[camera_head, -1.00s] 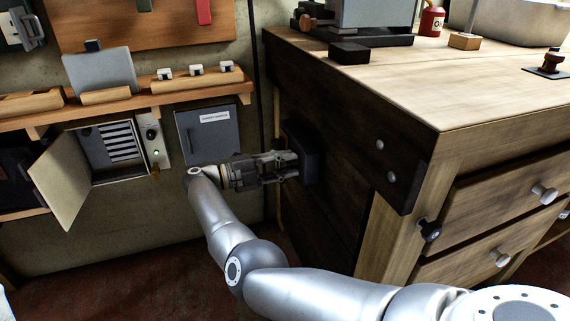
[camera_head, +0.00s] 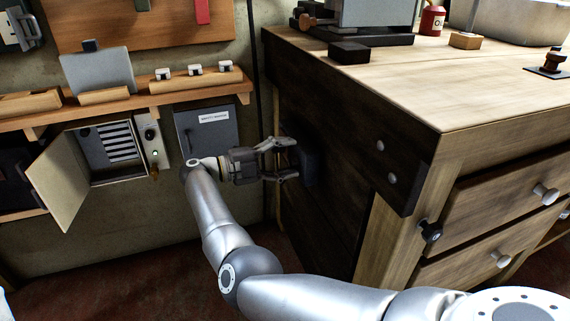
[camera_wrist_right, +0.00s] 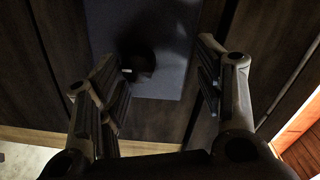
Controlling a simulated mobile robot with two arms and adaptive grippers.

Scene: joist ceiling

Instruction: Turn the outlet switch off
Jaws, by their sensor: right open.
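The outlet (camera_head: 312,165) is a dark box on the shaded side of the workbench. In the right wrist view it shows as a blue-grey plate (camera_wrist_right: 165,84) with a dark round part (camera_wrist_right: 138,62) bearing a small pale mark. I cannot make out the switch's position. My right gripper (camera_head: 288,160) is open in front of the outlet, its fingers spread and pointing at it. In the right wrist view the gripper's fingers (camera_wrist_right: 158,66) stand on either side of the plate, with nothing held between them.
The wooden workbench (camera_head: 440,95) fills the right side, with drawers at its front. On the wall at left are an open panel box (camera_head: 122,180), a closed grey box (camera_head: 208,146) and a shelf (camera_head: 130,106). Free room lies between wall and bench.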

